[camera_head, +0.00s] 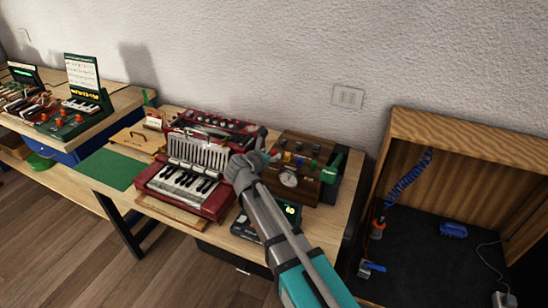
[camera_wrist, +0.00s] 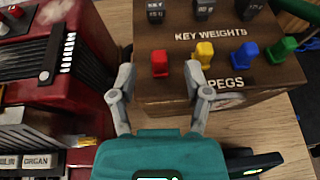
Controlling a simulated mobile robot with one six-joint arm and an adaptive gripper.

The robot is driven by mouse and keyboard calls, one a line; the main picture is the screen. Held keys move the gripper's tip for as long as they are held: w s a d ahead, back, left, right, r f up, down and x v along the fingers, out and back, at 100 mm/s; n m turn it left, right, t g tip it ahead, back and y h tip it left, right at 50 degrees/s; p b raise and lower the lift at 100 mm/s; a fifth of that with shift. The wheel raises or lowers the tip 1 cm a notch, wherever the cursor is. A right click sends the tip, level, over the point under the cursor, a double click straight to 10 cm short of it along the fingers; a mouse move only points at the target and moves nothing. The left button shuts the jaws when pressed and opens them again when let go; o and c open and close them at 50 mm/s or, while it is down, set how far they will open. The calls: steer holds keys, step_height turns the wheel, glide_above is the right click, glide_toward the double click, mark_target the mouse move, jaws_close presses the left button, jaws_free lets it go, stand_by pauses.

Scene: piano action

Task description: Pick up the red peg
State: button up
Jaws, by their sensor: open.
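The red peg (camera_wrist: 159,63) stands at the left end of a row of pegs on the wooden box (camera_wrist: 150,92) marked "KEY WEIGHTS" and "PEGS", in the wrist view. My gripper (camera_wrist: 158,75) is open, its two fingertips on either side of the red peg in the picture. I cannot tell how far above or in front of the peg they are. Nothing is between the fingers that I can see as held. In the head view my gripper (camera_head: 245,165) is at the box's left side, next to the red keyboard instrument (camera_head: 188,180); the red peg is too small to tell there.
Yellow (camera_wrist: 204,51), blue (camera_wrist: 248,51) and green (camera_wrist: 282,48) pegs stand to the right of the red one. Dark key weights (camera_wrist: 203,10) stand behind. The red instrument is close on the left. A dark device with a lit display (camera_head: 291,212) lies in front of the box.

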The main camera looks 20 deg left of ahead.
mark_target(273, 153)
steer(key=shift+b+x, duration=0.45)
steer(key=shift+x, duration=1.25)
steer(key=shift+s, duration=0.1)
steer(key=shift+c, duration=0.3)
steer(key=c, duration=0.8)
